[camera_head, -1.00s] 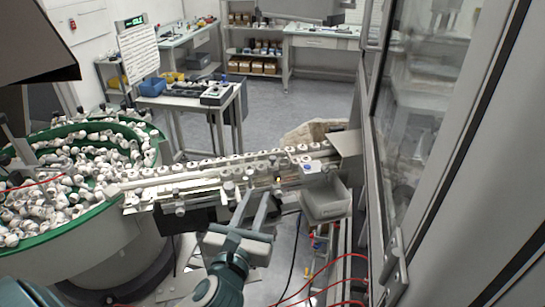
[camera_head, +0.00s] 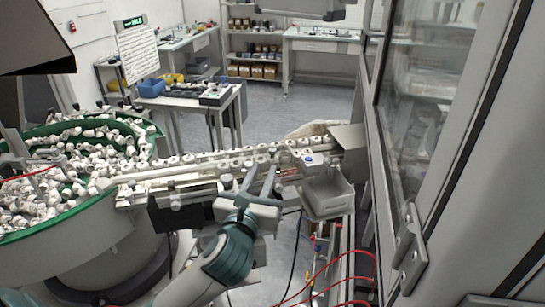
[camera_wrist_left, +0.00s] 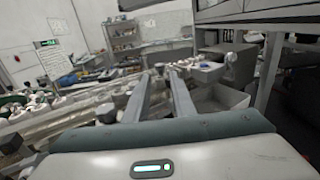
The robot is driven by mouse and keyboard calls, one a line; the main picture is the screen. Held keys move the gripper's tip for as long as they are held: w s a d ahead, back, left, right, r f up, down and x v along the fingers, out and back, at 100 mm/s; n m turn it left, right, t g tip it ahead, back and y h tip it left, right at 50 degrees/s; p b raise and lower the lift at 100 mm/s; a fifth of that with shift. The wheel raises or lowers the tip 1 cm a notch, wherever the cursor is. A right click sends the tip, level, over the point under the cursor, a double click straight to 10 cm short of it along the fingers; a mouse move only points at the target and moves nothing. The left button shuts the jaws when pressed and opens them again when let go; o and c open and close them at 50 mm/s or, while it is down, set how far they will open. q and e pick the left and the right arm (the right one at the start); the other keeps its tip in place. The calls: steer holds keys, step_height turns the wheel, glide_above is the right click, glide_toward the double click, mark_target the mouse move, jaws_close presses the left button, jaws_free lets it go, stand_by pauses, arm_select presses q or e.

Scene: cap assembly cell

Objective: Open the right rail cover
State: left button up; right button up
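A metal rail (camera_head: 170,172) carries a row of white caps from the bowl toward the glass-fronted machine at right. Its right part (camera_head: 290,160) runs behind my left gripper; I cannot make out the right cover's edges or whether it is open. My left gripper (camera_head: 260,170) comes up from below, with its two fingers apart and nothing visible between them. Its fingertips overlap the rail's front side in the head view; contact cannot be told. In the left wrist view the gripper's fingers (camera_wrist_left: 160,75) point at the rail, apart. My right gripper is not in view.
A green-rimmed bowl (camera_head: 70,213) full of caps stands at left. A grey bin (camera_head: 328,195) hangs below the rail's right end, by a metal hood (camera_head: 348,137). The machine's door frame (camera_head: 430,150) fills the right side. Red hoses (camera_head: 345,255) lie below.

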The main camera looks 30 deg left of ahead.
mark_target(271, 152)
arm_select(q)
steer(key=p+x, duration=0.2)
steer(key=x, duration=0.8)
steer(key=shift+w+a+r, duration=0.1)
steer(key=shift+w, duration=0.15)
steer(key=shift+c, duration=0.6)
jaws_close()
